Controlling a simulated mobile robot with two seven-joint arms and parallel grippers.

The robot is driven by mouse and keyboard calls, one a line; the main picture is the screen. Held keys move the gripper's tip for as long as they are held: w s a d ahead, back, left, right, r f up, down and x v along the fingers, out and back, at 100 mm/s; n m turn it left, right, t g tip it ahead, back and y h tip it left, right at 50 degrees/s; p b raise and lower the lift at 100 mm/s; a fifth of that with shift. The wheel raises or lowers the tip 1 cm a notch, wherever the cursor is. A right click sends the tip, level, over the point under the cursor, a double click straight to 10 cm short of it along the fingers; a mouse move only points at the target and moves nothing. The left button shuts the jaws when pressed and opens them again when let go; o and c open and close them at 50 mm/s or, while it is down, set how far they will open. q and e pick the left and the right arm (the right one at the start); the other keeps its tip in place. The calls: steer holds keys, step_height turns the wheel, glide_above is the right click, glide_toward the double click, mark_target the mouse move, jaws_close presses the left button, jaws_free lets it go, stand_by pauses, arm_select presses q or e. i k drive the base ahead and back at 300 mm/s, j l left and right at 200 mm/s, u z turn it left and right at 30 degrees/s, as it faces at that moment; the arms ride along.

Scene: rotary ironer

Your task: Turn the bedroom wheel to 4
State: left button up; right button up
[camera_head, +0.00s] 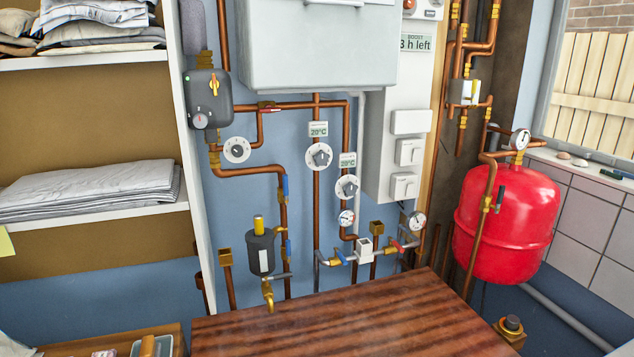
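Two round white dials with grey knobs are on copper pipes in the middle of the wall. The upper dial (320,156) is below a small display (318,129) that seems to read 29°C. The lower dial (346,187) is to its right, below a second small display (347,160). A third white dial (237,149) with a dark centre is further left, beside the grey pump unit. I cannot read the dials' numbers or any bedroom label, so I cannot tell which is the bedroom wheel. Neither of my grippers is in view.
A wooden worktop (345,320) juts out below the pipes. A red tank (505,222) is on the right. A white boiler casing (315,45) hangs above the dials. Shelves with folded linen (95,190) are on the left. The space before the dials looks clear.

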mark_target(321, 157)
steer(key=i+l, duration=0.1)
steer(key=l, duration=0.2)
steer(key=i+l, duration=0.15)
steer(key=i+l+u, duration=0.1)
steer(key=l+u, duration=0.15)
steer(key=l, duration=0.15)
steer(key=l+u, duration=0.25)
steer(key=l, duration=0.15)
steer(key=i, duration=0.05)
